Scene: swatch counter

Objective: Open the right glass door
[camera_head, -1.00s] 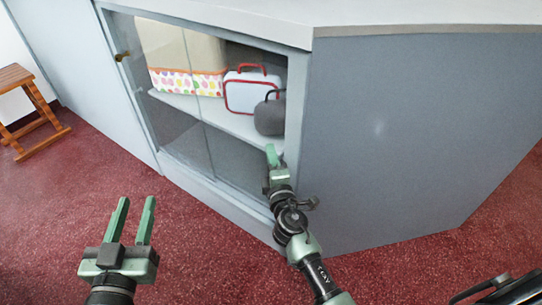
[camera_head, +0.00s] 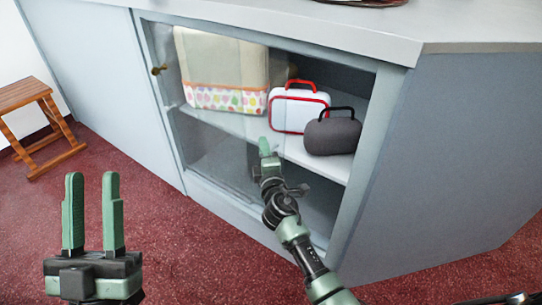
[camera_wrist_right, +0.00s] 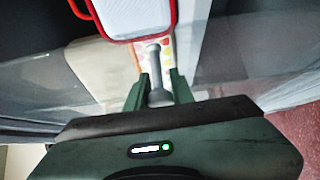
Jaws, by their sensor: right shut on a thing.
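The right glass door (camera_head: 232,165) is a clear pane in the low grey cabinet, with other glass behind or beside it. Its exact edges are hard to make out. My right gripper (camera_head: 265,150) is at the front of the cabinet, left of the right frame post. In the right wrist view, its fingers (camera_wrist_right: 160,84) are shut around a grey knob-like handle (camera_wrist_right: 157,96). The handle is hidden by the gripper in the head view. The right part of the cabinet front looks uncovered. My left gripper (camera_head: 92,182) is open and empty above the floor at left.
Inside stand a cream box with a dotted band (camera_head: 226,98), a white case with red trim (camera_head: 297,110) and a dark grey case (camera_head: 332,136) on a shelf. A wooden stool (camera_head: 40,120) stands far left; red floor is clear.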

